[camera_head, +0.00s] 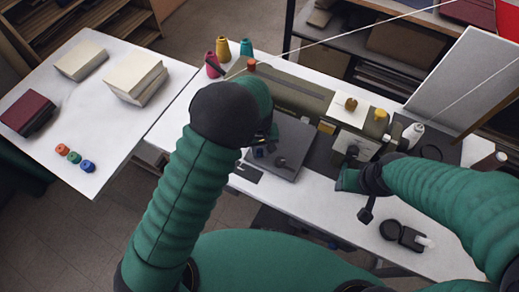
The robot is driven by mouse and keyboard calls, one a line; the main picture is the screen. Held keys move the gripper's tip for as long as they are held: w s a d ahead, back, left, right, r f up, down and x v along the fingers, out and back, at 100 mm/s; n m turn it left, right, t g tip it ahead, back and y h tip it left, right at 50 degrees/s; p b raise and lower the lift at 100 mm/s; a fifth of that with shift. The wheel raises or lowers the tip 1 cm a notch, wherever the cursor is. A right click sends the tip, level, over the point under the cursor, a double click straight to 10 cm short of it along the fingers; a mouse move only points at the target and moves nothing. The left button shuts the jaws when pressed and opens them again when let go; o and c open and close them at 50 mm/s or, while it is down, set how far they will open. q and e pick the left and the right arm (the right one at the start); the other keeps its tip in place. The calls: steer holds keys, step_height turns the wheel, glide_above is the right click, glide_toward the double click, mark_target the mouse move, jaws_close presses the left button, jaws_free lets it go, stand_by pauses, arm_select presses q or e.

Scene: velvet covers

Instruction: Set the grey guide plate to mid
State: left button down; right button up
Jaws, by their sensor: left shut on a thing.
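The grey guide plate (299,136) lies flat beside the sewing machine (300,97) on the white work table, with a small dark knob on it. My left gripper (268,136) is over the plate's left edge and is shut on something. The wrist hides most of the fingers, and the plate is the thing right under them. My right gripper (350,180) hangs in front of the machine head at the right, apart from the plate. Its fingers do not show clearly. The plate's setting marks cannot be read.
Thread cones (222,48) stand at the back left of the work table. A white bottle (412,135) and a black round tool (402,234) are at the right. A side table (112,125) holds cream blocks, a dark red book and small spools. A grey panel (465,80) leans behind.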

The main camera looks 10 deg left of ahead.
arm_select(q)
steer(key=shift+w+a, duration=0.2)
steer(key=shift+a, duration=0.3)
steer(key=shift+w+a, duration=0.15)
steer(key=shift+a, duration=0.3)
steer(key=c, duration=1.3)
jaws_free()
steer(key=shift+o, duration=0.2)
steer(key=shift+r, duration=0.1)
step_height(320, 180, up, 17)
steer(key=p, duration=0.1)
steer(key=shift+f, duration=0.2)
steer(key=s+a+f+m+t, duration=0.2)
steer(key=s+a+f+m, duration=0.1)
steer(key=s+a, duration=0.7)
steer(key=s, duration=0.4)
steer(key=shift+f+m+t, duration=0.2)
steer(key=shift+m+t, duration=0.1)
steer(key=shift+m, duration=0.1)
